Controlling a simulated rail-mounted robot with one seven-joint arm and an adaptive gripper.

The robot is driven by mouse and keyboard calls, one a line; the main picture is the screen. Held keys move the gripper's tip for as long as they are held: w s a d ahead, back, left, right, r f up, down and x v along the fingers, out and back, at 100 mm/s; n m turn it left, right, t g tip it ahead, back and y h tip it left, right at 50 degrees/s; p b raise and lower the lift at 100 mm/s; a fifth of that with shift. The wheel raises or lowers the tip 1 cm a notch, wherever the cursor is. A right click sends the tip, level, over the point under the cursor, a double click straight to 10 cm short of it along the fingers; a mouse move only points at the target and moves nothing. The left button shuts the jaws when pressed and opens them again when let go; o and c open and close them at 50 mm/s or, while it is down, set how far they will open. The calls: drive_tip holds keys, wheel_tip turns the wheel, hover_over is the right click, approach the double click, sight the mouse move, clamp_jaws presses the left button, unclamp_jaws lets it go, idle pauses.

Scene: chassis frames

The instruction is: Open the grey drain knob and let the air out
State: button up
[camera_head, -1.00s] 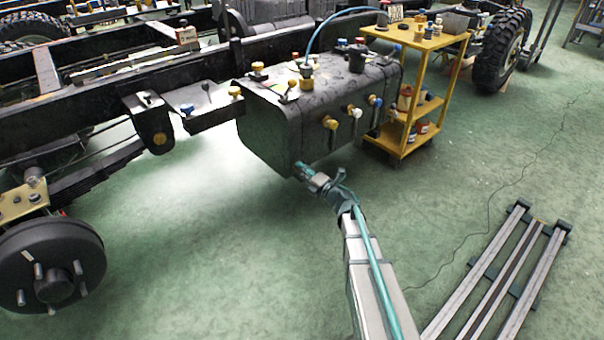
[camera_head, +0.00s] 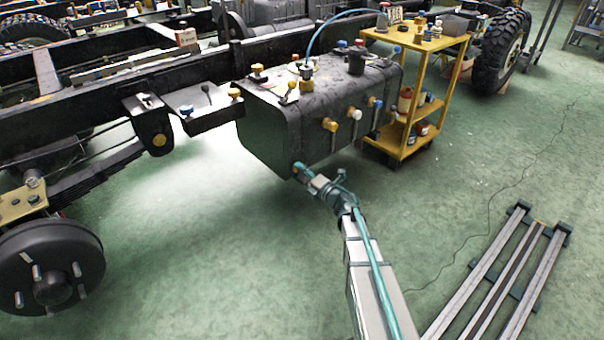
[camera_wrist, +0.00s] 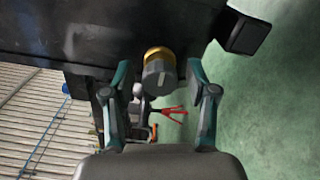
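The grey drain knob (camera_wrist: 157,76) has a brass-yellow collar and sits on the dark tank's wall in the wrist view. My gripper (camera_wrist: 160,68) is open, with one teal finger left of the knob and one right of it. Gaps show on both sides, so it is not pinched. In the head view my gripper (camera_head: 299,168) is at the lower front edge of the black tank (camera_head: 290,130). There the knob is hidden or too small to make out.
Yellow, white and blue valves (camera_head: 355,113) stick out of the tank's front. A yellow cart (camera_head: 400,150) stands to the right of the tank. A dark block (camera_wrist: 246,35) shows at upper right in the wrist view. The green floor in front is mostly clear.

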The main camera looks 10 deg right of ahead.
drive_tip(key=v, duration=1.2)
idle(0.4)
